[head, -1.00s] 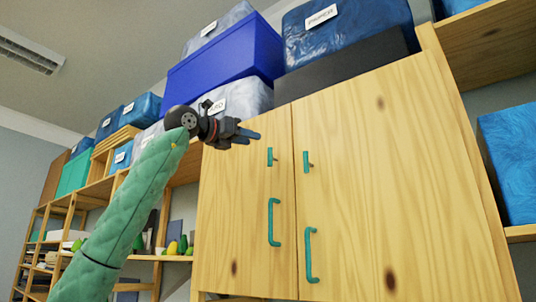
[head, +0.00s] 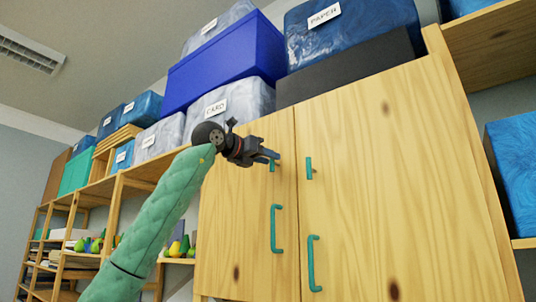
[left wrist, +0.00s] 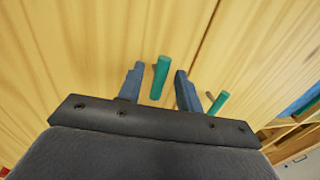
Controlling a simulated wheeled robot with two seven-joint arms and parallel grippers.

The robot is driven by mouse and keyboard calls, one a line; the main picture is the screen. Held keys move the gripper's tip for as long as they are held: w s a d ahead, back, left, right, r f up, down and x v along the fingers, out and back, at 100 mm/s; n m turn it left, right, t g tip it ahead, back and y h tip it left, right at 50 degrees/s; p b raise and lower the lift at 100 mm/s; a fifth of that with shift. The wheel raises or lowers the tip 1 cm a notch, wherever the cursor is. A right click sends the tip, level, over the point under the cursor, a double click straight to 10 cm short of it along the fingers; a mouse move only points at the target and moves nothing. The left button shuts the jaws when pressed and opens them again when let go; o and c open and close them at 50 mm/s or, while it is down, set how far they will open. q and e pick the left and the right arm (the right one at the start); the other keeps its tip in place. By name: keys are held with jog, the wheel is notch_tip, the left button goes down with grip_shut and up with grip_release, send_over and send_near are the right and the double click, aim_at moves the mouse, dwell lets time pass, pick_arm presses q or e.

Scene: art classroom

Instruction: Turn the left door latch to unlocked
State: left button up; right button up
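The left door latch (head: 272,167) is a small teal bar on the cabinet's left door (head: 240,215); it stands upright and is partly covered by my gripper in the head view. My left gripper (head: 271,157) is at the latch's upper part. In the left wrist view, its blue-grey fingers are open (left wrist: 158,78), one on each side of the left latch (left wrist: 160,78), with a gap showing on both sides. The right door's latch (head: 309,168) is also upright and shows just right of the fingers in the left wrist view (left wrist: 217,103). My right gripper is out of view.
Teal handles hang below the latches, one on the left door (head: 276,229) and one on the right door (head: 313,263). Boxes, including a blue one (head: 222,62), sit on top of the cabinet. Open shelves (head: 85,225) stand at left.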

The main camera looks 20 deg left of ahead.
pick_arm(q)
jog(key=shift+w+d, duration=0.2)
jog(key=shift+w, duration=0.1)
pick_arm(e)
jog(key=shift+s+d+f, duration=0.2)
pick_arm(q)
grip_shut()
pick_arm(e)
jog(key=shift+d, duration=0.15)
